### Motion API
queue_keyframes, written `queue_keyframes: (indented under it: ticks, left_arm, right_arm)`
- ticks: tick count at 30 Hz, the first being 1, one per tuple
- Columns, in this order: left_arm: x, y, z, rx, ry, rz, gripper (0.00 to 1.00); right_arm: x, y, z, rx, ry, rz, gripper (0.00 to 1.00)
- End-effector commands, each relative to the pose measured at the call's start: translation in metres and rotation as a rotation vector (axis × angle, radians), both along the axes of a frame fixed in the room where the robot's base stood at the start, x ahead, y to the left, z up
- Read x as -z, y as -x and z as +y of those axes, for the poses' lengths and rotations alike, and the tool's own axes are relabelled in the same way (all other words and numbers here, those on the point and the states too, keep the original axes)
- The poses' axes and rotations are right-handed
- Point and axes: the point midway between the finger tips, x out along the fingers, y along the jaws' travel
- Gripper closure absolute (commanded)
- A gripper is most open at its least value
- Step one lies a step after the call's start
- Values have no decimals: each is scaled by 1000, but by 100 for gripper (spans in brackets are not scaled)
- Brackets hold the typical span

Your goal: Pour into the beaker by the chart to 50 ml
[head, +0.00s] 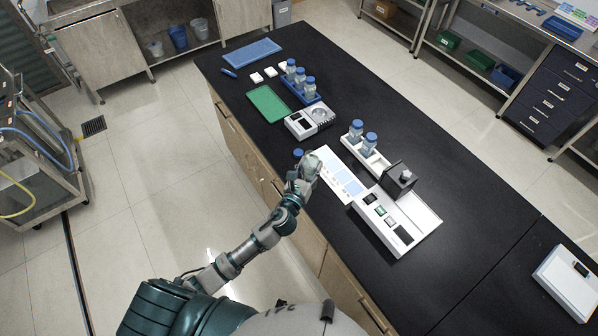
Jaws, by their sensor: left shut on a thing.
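The white chart sheet (347,181) with pale blue panels lies on the black bench. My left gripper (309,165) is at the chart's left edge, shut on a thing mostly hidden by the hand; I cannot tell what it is. A small round blue cap (298,153) shows just beyond the gripper; whether it lies on the bench or belongs to the held thing is unclear. Two blue-capped bottles (370,142) stand in a white rack (379,166) right of the chart. I cannot make out a beaker by the chart. My right gripper is not in view.
A white instrument (395,222) with a black block (399,179) stands right of the chart. A scale (299,125), a green tray (269,103) and a blue rack (309,98) of bottles stand farther back. The bench's right part is mostly clear, with a white device (566,281).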

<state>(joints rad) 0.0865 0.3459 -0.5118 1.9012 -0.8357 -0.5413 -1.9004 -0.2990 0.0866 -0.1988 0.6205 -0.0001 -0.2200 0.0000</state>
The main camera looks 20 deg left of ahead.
Motion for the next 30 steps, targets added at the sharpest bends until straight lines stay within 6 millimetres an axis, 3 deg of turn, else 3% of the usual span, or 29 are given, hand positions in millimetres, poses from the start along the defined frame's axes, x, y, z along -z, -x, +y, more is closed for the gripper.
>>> queue_keyframes:
  ticks: [1,7,16,30]
  left_arm:
    - [-14,-9,-6,11,10,-2,94]
    - [-24,-26,-22,38,37,2,94]
    - [-1,-27,-33,41,238,31,94]
    - [0,-26,-33,43,322,35,94]
  right_arm:
    - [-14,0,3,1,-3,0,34]
    - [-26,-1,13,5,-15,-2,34]
    - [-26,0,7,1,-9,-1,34]
    - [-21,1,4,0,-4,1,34]
